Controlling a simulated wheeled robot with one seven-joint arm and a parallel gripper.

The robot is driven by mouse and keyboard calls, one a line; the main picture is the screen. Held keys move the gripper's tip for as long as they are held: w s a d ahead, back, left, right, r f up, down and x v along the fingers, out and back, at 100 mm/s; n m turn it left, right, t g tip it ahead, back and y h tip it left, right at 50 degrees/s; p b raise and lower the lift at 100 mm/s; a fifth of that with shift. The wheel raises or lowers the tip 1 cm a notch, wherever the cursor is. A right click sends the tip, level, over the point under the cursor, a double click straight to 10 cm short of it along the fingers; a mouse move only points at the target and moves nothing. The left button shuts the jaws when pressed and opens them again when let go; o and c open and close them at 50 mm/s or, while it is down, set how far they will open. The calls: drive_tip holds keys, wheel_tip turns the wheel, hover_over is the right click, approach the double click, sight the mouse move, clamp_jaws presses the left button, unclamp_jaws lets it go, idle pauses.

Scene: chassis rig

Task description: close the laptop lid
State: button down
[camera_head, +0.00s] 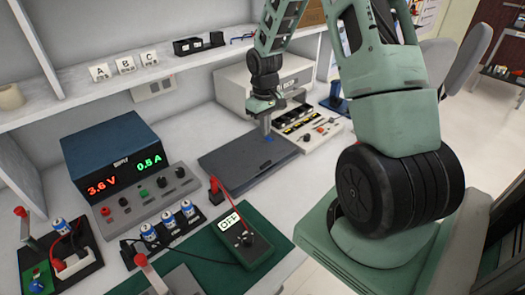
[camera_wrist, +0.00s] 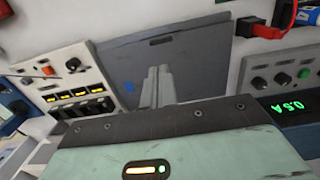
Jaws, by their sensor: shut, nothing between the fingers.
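The laptop (camera_head: 240,165) is a dark grey slab on the white bench. Its lid lies flat and looks closed, with no keyboard or screen showing. It also shows in the wrist view (camera_wrist: 190,55), with a small notch near one edge and a blue mark beside my fingers. My gripper (camera_head: 266,130) is shut and empty, pointing down at the lid's far right part. In the wrist view the fingertips (camera_wrist: 160,75) are together over the lid. I cannot tell whether they touch it.
A power supply (camera_head: 125,165) stands left of the laptop. A panel with switches (camera_head: 312,132) is to the right, and a beige box (camera_head: 240,88) is behind. A shelf runs above.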

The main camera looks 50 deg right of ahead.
sight(267, 164)
drive_tip(key=f, duration=0.4)
drive_tip(key=f+p, duration=0.1)
drive_tip(key=f, duration=0.3)
drive_tip(key=f+p, duration=0.1)
drive_tip(key=f, duration=0.3)
drive_tip(key=shift+s, duration=0.25)
drive_tip(key=shift+f, duration=0.1)
drive_tip(key=shift+s+f+b, duration=0.15)
drive_tip(key=shift+f+b, duration=0.6)
drive_tip(key=shift+f, duration=0.1)
drive_tip(key=shift+s+a+f, duration=0.1)
drive_tip(key=shift+s+f, duration=0.05)
drive_tip(key=shift+s, duration=0.05)
drive_tip(key=r+p, duration=0.2)
drive_tip(key=r, duration=0.1)
drive_tip(key=r+p, duration=0.1)
drive_tip(key=r, duration=0.1)
drive_tip(key=shift+w+r+p, duration=0.15)
drive_tip(key=shift+w+p, duration=0.1)
drive_tip(key=shift+p, duration=0.15)
wheel_tip(267, 164, up, 10)
drive_tip(key=b, duration=0.2)
